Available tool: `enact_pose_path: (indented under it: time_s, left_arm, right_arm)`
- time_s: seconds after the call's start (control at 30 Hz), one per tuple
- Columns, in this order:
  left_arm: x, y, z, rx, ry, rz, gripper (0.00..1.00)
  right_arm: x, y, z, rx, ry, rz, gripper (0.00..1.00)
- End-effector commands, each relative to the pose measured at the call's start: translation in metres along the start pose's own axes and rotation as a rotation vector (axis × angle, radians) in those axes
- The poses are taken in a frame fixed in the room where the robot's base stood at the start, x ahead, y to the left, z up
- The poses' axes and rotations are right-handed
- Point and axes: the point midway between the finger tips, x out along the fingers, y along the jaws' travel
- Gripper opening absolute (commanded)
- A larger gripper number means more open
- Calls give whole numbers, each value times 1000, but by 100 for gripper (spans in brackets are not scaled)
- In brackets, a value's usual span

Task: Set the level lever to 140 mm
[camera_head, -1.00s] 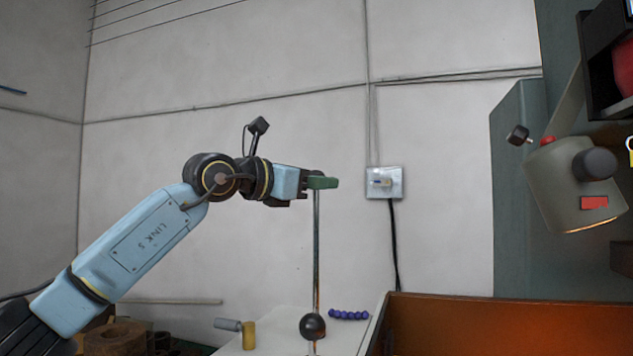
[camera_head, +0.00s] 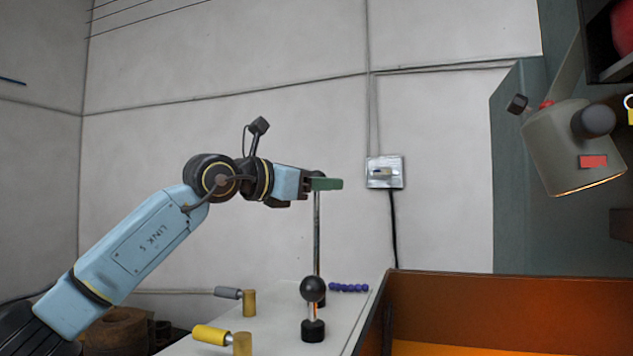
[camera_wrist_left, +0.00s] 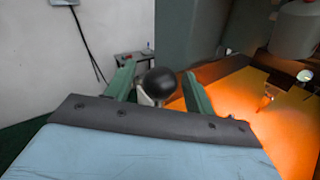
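A thin upright rod (camera_head: 317,232) rises from the pale bench top to my left gripper (camera_head: 327,184), in the head view. The gripper hides its upper end. In the left wrist view, a black ball knob (camera_wrist_left: 160,82) shows between the green fingers of my left gripper (camera_wrist_left: 160,90). The fingers look open, with a narrow gap on each side of the knob. A pale piece beside the knob is partly hidden. Another black ball (camera_head: 313,288) on a short black base stands nearer on the bench. No 140 mm mark is readable. My right gripper is not in view.
Yellow (camera_head: 211,335) and grey (camera_head: 228,293) handles on brass posts stand at left. A blue beaded piece (camera_head: 348,288) lies behind the black ball. An orange-brown bin (camera_head: 480,290) fills the lower right. A lamp (camera_head: 570,150) hangs at upper right. A wall box (camera_head: 384,172) is behind.

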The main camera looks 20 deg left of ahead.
Motion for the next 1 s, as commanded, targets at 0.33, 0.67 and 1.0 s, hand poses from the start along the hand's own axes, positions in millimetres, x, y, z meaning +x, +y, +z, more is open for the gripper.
enact_pose_path:
  time_s: [0.33, 0.67, 1.0]
  left_arm:
    - [-20, 1, -1, 0, -3, 2, 54]
    - [-93, 1, -2, 1, -1, 3, 54]
    - [-133, 0, 0, 0, 0, 1, 54]
  right_arm:
    - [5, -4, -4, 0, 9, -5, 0]
    - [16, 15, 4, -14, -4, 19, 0]
    - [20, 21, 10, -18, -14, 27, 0]
